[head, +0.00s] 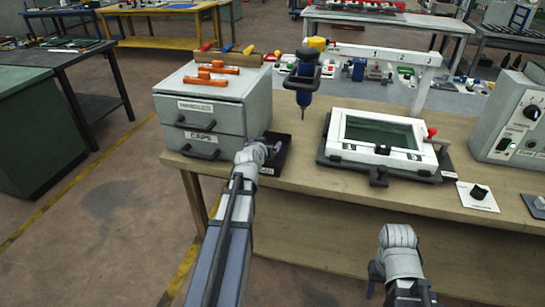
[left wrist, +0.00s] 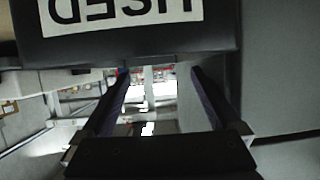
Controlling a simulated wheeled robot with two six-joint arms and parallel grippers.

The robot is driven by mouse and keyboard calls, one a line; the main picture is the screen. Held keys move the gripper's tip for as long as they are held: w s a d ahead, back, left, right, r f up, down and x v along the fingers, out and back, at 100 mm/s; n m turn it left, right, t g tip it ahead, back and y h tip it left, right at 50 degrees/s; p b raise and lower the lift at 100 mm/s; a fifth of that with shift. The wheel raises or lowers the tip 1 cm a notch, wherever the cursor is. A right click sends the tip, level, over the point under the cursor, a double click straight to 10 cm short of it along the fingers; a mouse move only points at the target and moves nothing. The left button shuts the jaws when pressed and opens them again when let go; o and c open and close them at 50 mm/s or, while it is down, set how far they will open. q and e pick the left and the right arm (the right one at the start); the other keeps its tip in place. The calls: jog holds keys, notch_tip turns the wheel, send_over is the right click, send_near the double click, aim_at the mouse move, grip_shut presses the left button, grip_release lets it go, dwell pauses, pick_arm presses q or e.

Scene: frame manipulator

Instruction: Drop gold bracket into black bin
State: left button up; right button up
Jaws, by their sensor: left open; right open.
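The black bin (head: 284,161) stands on the workbench just right of the grey drawer cabinet, partly hidden by my left arm. In the left wrist view its dark wall (left wrist: 120,50) fills the top, with a white label reading "USED" upside down. My left gripper (head: 268,147) is at the bin; in the left wrist view its two fingers (left wrist: 161,73) are apart, with nothing seen held between them. Whether the fingers touch the bin is unclear. My right gripper (head: 373,277) is low, in front of the bench, its fingers mostly hidden. I cannot make out a gold bracket in either view.
The grey drawer cabinet (head: 208,112) carries orange-handled tools. A blue power driver (head: 302,84) hangs right of it. A white frame fixture (head: 382,142) sits mid-bench, and a grey control box (head: 515,118) stands at right.

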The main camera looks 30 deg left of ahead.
pick_arm(q)
jog(key=p+v, duration=0.3)
jog(key=v, duration=0.4)
jog(key=shift+s+r, duration=0.15)
jog(key=shift+s, duration=0.2)
jog(key=shift+d, duration=0.15)
dwell(0.4)
